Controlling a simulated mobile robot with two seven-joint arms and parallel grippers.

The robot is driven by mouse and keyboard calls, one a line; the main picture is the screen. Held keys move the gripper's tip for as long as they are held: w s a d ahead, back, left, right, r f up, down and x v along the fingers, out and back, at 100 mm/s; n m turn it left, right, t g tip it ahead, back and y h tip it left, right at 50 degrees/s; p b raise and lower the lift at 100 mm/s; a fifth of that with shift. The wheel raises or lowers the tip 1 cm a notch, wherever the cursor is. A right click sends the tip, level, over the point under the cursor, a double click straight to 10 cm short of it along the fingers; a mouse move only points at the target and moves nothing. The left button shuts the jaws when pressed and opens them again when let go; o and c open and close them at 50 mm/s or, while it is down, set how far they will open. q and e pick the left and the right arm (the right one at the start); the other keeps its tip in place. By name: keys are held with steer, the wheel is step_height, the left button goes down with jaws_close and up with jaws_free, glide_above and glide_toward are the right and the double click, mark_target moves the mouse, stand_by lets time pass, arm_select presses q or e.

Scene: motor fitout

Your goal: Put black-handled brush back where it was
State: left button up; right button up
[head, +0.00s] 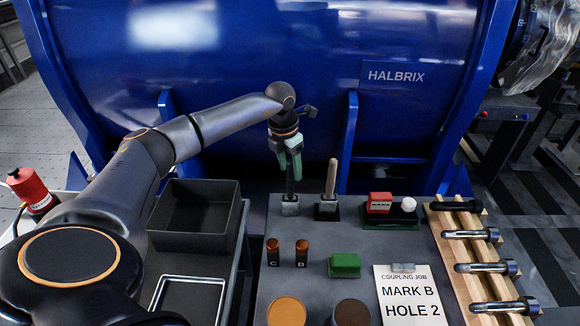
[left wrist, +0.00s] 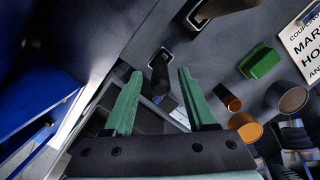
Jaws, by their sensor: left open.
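The black-handled brush (head: 291,186) stands upright in a small metal-collared holder (head: 290,209) on the grey table. My left gripper (head: 288,158), with green fingers, is directly above it. In the left wrist view the fingers of the left gripper (left wrist: 160,74) are spread apart, and the dark handle of the brush (left wrist: 160,78) shows between their tips. I cannot tell whether a finger touches it. The brush's lower end is hidden in the holder. My right gripper is in neither view.
A wooden-handled brush (head: 331,178) stands in its own holder close on the right. A dark open bin (head: 195,246) is at the left. Several bolts (head: 484,267) lie on a wooden rack at the right.

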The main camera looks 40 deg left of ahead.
arm_select(q)
step_height(320, 180, up, 12)
steer(key=s+p, duration=0.1)
steer(key=shift+s, duration=0.35)
